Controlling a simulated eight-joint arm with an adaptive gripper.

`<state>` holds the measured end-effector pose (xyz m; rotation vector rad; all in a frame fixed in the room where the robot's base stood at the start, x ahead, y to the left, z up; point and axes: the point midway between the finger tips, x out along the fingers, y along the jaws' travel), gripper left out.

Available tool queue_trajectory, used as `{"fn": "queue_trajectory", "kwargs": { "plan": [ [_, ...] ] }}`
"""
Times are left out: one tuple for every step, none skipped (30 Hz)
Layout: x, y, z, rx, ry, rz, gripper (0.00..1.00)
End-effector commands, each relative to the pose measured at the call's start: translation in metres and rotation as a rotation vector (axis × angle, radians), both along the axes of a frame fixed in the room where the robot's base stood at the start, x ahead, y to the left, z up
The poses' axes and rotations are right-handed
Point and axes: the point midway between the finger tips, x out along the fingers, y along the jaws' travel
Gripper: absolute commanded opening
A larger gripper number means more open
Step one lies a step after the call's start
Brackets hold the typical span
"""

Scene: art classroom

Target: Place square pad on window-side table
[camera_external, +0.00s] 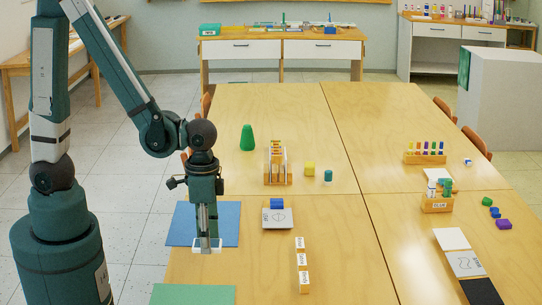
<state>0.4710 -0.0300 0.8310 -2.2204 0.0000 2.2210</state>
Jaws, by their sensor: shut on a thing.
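My gripper (207,242) points straight down at the left edge of the big wooden table (345,228), over a blue sheet (228,219). It is shut on a small white piece (217,250) that shows on both sides of the fingertips. The fingers hide its middle, so I cannot tell whether it is the square pad. It is low, at or just above the table. No window is in view, so I cannot tell which table is window-side.
A green sheet (193,295) lies near the front edge. Flat cards (465,262) lie farther right. A side table (18,65) stands far left.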

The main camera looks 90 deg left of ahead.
Motion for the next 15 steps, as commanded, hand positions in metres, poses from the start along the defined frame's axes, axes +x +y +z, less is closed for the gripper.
{"fn": "queue_trajectory", "kwargs": {
  "plan": [
    [0.0002,0.0000,-0.0064,0.000,0.000,0.000,0.22],
    [0.0002,0.0000,-0.0087,0.000,0.000,0.000,0.22],
    [0.0002,0.0000,-0.0110,0.000,0.000,0.000,0.22],
    [0.0002,0.0000,-0.0122,0.000,0.000,0.000,0.22],
    [0.0002,0.0000,-0.0131,0.000,0.000,0.000,0.22],
    [0.0002,0.0000,-0.0138,0.000,0.000,0.000,0.22],
    [0.0002,0.0000,-0.0141,0.000,0.000,0.000,0.22],
    [0.0000,0.0000,-0.0142,0.000,0.000,0.000,0.22],
    [0.0000,0.0000,-0.0141,0.000,0.000,0.000,0.22],
    [0.0000,0.0000,-0.0140,0.000,0.000,0.000,0.22],
    [0.0000,0.0000,-0.0139,0.000,0.000,0.000,0.22],
    [0.0000,0.0000,-0.0138,0.000,0.000,0.000,0.22],
    [0.0000,0.0000,-0.0138,0.000,0.000,0.000,0.22],
    [0.0000,0.0000,-0.0138,0.000,0.000,0.000,0.22],
    [0.0000,0.0000,-0.0138,0.000,0.000,0.000,0.22]
  ]
}}
